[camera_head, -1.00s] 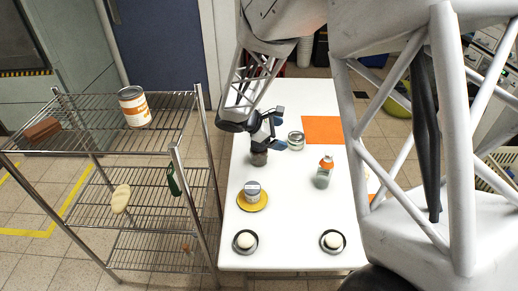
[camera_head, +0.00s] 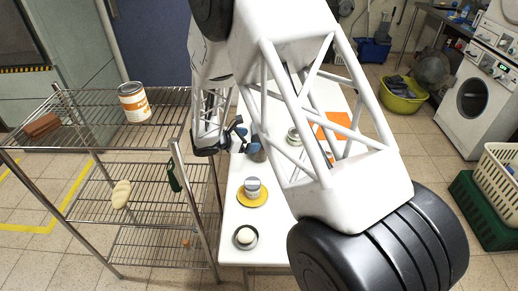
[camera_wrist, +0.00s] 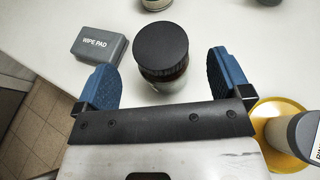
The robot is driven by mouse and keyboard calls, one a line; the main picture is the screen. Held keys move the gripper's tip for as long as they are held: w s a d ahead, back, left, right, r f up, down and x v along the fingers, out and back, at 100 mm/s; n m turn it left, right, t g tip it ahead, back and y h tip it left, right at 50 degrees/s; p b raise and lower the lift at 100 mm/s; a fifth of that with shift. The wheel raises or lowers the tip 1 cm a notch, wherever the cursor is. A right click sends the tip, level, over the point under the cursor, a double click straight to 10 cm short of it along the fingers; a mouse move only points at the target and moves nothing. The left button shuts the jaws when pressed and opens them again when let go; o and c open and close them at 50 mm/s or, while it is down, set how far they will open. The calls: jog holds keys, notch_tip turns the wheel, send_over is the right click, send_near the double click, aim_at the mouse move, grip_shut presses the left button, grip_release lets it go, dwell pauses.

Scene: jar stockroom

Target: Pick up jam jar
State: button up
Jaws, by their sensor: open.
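A jar with a wide black lid (camera_wrist: 160,43), the likely jam jar, stands upright on the white table in the wrist view. A dark reddish band and a paler lower part show under the lid. My gripper (camera_wrist: 163,66) is open, with one blue finger on each side of the jar and a visible gap on both sides. The fingers do not grip it. In the head view my gripper (camera_head: 240,136) is low over the table's left edge, beside the dark jar (camera_head: 258,152), which it partly hides.
A grey wipe pad box (camera_wrist: 101,43) lies left of the jar. A yellow plate (camera_head: 244,201) bears a grey tin (camera_head: 252,187); a dark bowl (camera_head: 254,244) is in front. A glass jar (camera_head: 293,134) and orange mat (camera_head: 338,118) are behind. A wire shelf (camera_head: 105,150) stands left.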

aim_at(257, 139)
jog(key=shift+x, duration=2.5)
jog(key=c, duration=1.6)
jog(key=shift+o, duration=0.2)
jog(key=shift+r, duration=0.15)
jog(key=shift+r, duration=4.9)
